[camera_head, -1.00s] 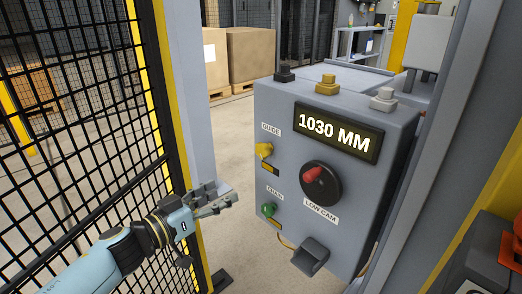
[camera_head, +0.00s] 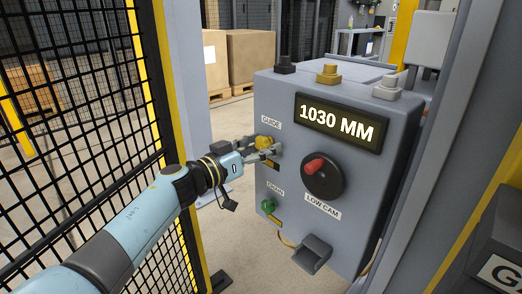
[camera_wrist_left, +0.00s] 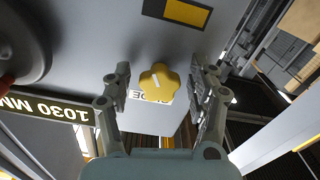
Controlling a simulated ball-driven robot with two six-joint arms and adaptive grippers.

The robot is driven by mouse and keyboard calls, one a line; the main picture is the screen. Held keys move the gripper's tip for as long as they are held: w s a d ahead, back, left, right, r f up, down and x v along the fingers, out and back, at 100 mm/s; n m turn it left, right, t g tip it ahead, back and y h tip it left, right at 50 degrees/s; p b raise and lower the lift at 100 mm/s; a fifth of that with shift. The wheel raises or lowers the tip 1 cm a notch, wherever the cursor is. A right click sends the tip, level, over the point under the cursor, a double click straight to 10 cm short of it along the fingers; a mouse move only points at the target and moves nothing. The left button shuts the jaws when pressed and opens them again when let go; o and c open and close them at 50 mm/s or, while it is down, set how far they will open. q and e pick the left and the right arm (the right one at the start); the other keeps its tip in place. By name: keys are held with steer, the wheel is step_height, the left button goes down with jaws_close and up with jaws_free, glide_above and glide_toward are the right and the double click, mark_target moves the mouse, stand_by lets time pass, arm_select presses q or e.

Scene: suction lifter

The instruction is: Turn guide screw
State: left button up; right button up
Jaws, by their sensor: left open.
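The guide screw is a yellow lobed knob (camera_head: 264,142) on the left part of the grey control box (camera_head: 345,235), just under the GUIDE label (camera_head: 271,122). In the left wrist view the knob (camera_wrist_left: 160,82) lies between the two fingers, with a gap on each side, and partly covers its label. My left gripper (camera_head: 262,148) is open at the knob, with its fingers apart on either side of it. In the left wrist view the gripper (camera_wrist_left: 162,80) shows both fingers clear of the knob. My right gripper is not in view.
A green knob (camera_head: 267,206) sits below, by the CHAIN label. A black dial with a red grip (camera_head: 323,173) is to the right, under the 1030 MM display (camera_head: 341,123). A black mesh fence (camera_head: 80,110) stands left, near my arm.

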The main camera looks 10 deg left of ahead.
arm_select(q)
steer(key=shift+c, duration=0.8)
steer(key=c, duration=1)
steer(key=shift+c, duration=0.2)
